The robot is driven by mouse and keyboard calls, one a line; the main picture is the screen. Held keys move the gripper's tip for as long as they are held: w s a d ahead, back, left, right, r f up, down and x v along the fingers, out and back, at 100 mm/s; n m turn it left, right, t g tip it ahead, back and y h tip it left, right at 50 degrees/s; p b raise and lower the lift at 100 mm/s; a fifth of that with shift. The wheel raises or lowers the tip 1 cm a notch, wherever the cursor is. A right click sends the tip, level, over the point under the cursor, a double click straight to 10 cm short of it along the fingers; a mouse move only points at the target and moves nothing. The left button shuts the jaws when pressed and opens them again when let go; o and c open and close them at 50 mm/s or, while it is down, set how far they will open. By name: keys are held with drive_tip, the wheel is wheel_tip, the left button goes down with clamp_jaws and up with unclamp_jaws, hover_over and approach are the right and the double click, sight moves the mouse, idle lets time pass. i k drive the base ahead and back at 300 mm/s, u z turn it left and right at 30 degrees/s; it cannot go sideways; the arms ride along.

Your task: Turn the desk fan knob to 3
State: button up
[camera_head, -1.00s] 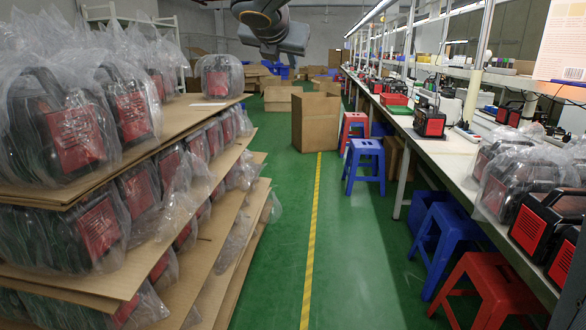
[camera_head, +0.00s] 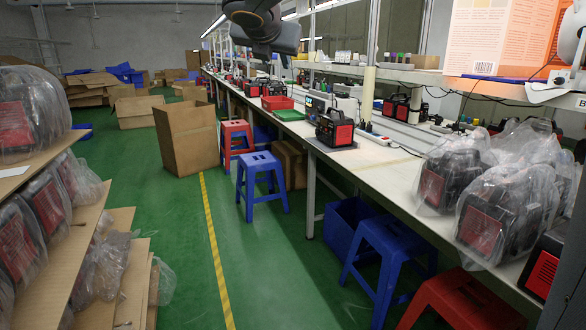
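A white object (camera_head: 555,92) is cut off by the right edge, on the upper shelf beside the orange and white boxes. It may be part of the desk fan, but too little shows to be sure. No fan knob or its setting can be made out. Dark links of my arm hang at the top middle, well left of this object. My gripper's fingers cannot be seen.
A long workbench (camera_head: 385,180) runs along the right, with bagged power stations (camera_head: 497,218). Blue stools (camera_head: 262,182) and a red stool (camera_head: 460,302) stand beside it. Stacked cardboard shelves (camera_head: 70,240) are at left. The green aisle (camera_head: 180,240) between is clear, with a cardboard box (camera_head: 187,138) ahead.

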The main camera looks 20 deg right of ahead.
sight(559, 81)
drive_tip(key=z, duration=1.15)
drive_tip(key=i, duration=1)
drive_tip(key=z, duration=0.9)
